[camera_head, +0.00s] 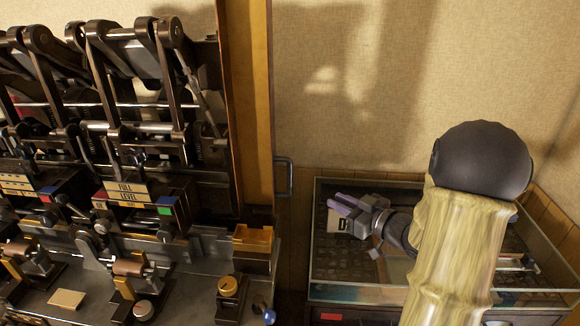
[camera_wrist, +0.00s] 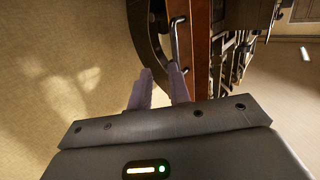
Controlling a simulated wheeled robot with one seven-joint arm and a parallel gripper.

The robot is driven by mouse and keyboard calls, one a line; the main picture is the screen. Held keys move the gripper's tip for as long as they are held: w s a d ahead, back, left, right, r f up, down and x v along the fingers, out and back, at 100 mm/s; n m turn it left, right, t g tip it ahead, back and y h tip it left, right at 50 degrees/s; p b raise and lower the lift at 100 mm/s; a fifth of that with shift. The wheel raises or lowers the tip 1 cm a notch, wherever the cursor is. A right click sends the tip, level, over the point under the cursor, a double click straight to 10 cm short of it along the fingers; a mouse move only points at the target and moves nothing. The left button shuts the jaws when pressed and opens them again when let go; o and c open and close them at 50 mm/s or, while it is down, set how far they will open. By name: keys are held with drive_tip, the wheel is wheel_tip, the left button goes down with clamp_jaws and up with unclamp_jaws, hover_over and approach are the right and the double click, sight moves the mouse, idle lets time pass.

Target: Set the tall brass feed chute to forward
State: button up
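The cam press (camera_head: 130,190) fills the left of the head view, with dark linkages above and a metal bed below. Brass-coloured parts on it include an open-topped box (camera_head: 254,240) at its right end, a round knob (camera_head: 228,287) and a slanted piece (camera_head: 123,287). My gripper (camera_head: 345,207) is right of the press, in front of a glass-topped case, apart from the press. In the wrist view its two pale purple fingers (camera_wrist: 160,73) are apart with nothing between them.
A wooden upright (camera_head: 256,100) and a dark handle (camera_head: 284,178) lie between press and case. The handle also shows in the wrist view (camera_wrist: 178,42). A bare wall is behind.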

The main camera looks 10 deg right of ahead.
sight(290, 191)
drive_tip(key=shift+s+d+r+n+y, duration=0.15)
drive_tip(key=shift+s+r+n+y, duration=0.35)
drive_tip(key=shift+s+r+y, duration=0.65)
drive_tip(key=shift+w+f, duration=0.1)
drive_tip(key=shift+w, duration=0.1)
drive_tip(key=p+x, duration=0.7)
drive_tip(key=x, duration=1)
drive_tip(key=shift+a, duration=0.2)
clamp_jaws()
